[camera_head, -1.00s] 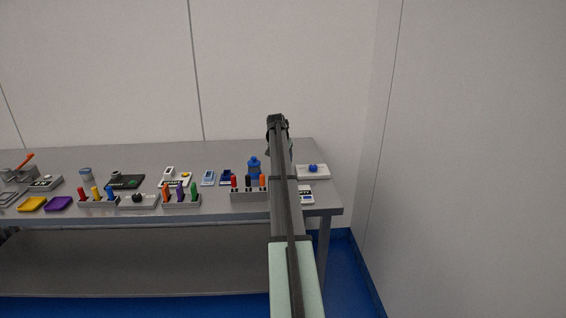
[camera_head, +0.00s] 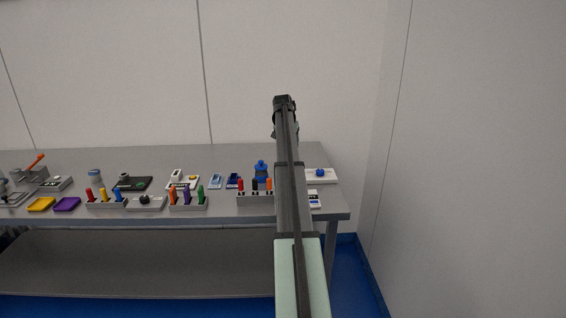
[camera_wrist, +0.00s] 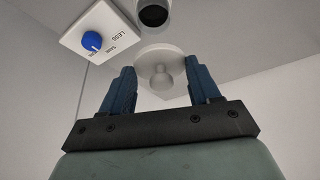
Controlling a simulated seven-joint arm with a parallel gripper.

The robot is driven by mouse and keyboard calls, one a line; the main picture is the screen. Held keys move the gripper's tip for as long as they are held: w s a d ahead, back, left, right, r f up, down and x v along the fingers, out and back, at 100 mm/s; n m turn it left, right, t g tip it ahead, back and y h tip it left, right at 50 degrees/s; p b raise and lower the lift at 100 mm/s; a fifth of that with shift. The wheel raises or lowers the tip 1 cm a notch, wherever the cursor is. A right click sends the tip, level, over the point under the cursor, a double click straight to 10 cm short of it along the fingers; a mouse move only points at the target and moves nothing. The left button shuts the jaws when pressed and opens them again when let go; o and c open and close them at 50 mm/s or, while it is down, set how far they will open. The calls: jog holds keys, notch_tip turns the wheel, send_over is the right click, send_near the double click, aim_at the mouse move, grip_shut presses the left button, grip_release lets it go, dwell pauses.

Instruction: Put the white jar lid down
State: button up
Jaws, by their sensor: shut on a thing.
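The white jar lid (camera_wrist: 149,55) is a round pale disc with a small round knob, seen in the wrist view between the two blue fingers. My gripper (camera_wrist: 160,67) is shut on it. In the head view my gripper (camera_head: 284,102) is raised in front of the wall above the table's back edge, and the lid cannot be made out there. A round pot with a dark open mouth (camera_wrist: 153,13) shows beyond the lid at the top of the wrist view; I cannot tell whether it is the jar.
A white plate with a blue knob (camera_wrist: 80,30) lies beside the pot; it also shows on the table's right end (camera_head: 328,179). Left of my arm, a blue bottle (camera_head: 261,173) and several peg blocks and small devices crowd the table (camera_head: 240,154). The table's back strip is clear.

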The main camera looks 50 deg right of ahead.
jog(key=a+f+n+t, duration=0.1)
jog(key=a+f+n, duration=0.35)
jog(key=a, duration=0.95)
jog(key=shift+y, duration=0.4)
jog(key=shift+w+f, duration=0.15)
jog(key=shift+f, duration=5.2)
jog(key=shift+f, duration=0.2)
jog(key=o, duration=1)
jog(key=v, duration=1.2)
jog(key=shift+s+r, duration=0.15)
jog(key=shift+s, duration=0.05)
